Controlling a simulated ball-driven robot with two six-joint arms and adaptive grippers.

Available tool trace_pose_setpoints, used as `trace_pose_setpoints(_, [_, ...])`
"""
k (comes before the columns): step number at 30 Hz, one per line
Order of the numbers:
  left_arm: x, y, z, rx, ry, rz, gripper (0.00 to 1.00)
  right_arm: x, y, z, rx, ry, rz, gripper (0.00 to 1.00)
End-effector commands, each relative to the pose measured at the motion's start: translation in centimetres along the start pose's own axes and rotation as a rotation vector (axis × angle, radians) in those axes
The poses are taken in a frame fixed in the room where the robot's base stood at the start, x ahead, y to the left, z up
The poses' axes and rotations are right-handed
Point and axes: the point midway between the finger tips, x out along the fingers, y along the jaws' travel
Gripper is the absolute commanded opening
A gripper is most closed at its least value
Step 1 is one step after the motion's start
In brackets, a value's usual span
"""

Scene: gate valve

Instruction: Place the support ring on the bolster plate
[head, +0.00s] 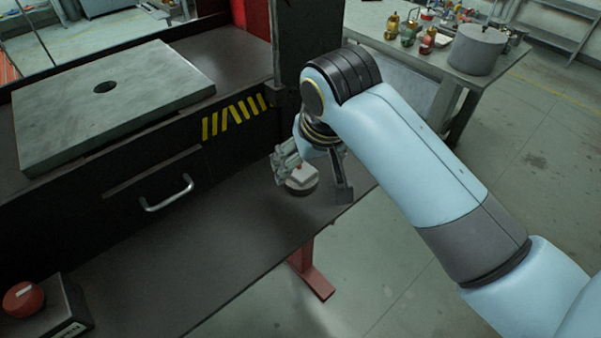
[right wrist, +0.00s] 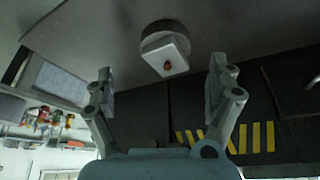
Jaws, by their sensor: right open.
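The bolster plate (head: 60,115) is a thick grey slab with a round hole, lying on the black press bed at left. A dark round piece with a pale square block on it (head: 302,178) stands on the dark shelf below; I cannot tell for sure whether this is the support ring. In the right wrist view the dark round piece (right wrist: 158,30) and pale block (right wrist: 168,58), with a small reddish spot, lie ahead of the fingers. My right gripper (head: 313,177) is open around or just above them, its fingers (right wrist: 162,85) apart and empty. My left gripper is not in view.
A box with a red button (head: 24,298) is at the lower left. A drawer handle (head: 167,194) and yellow stripes (head: 234,116) are on the press front. A dark column stands behind my right arm. A bench with a pot (head: 476,50) is at the back. The shelf's middle is clear.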

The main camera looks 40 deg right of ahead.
Motion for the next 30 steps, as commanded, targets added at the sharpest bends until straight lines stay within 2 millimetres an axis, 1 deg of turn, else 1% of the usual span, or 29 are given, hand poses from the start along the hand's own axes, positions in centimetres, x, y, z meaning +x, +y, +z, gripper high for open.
trace_pose_setpoints(5, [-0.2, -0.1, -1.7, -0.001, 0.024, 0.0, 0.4, 1.3, -0.1, 0.0, 0.0, -0.001, 0.0, 0.89])
trace_pose_setpoints(7, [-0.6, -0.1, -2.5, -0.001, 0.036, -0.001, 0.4, 2.2, -0.3, -0.1, -0.001, -0.003, 0.0, 0.89])
trace_pose_setpoints(9, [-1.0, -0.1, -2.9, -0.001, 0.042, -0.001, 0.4, 3.2, -0.6, -0.2, 0.0, -0.002, 0.001, 0.89])
trace_pose_setpoints(12, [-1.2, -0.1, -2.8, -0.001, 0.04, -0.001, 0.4, 4.7, -0.7, -0.2, -0.001, -0.002, 0.002, 0.89])
trace_pose_setpoints(15, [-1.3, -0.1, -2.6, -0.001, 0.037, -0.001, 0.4, 5.7, -0.8, -0.2, -0.001, -0.001, 0.001, 0.89])
trace_pose_setpoints(18, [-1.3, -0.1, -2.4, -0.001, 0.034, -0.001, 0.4, 6.0, -0.8, -0.2, 0.0, 0.0, 0.0, 0.89])
trace_pose_setpoints(23, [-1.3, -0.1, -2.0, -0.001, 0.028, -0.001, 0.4, 6.1, -0.8, -0.2, 0.0, 0.0, 0.0, 0.89])
trace_pose_setpoints(30, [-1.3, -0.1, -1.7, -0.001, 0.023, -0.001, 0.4, 6.0, -0.7, -0.2, 0.0, 0.0, 0.0, 0.58])
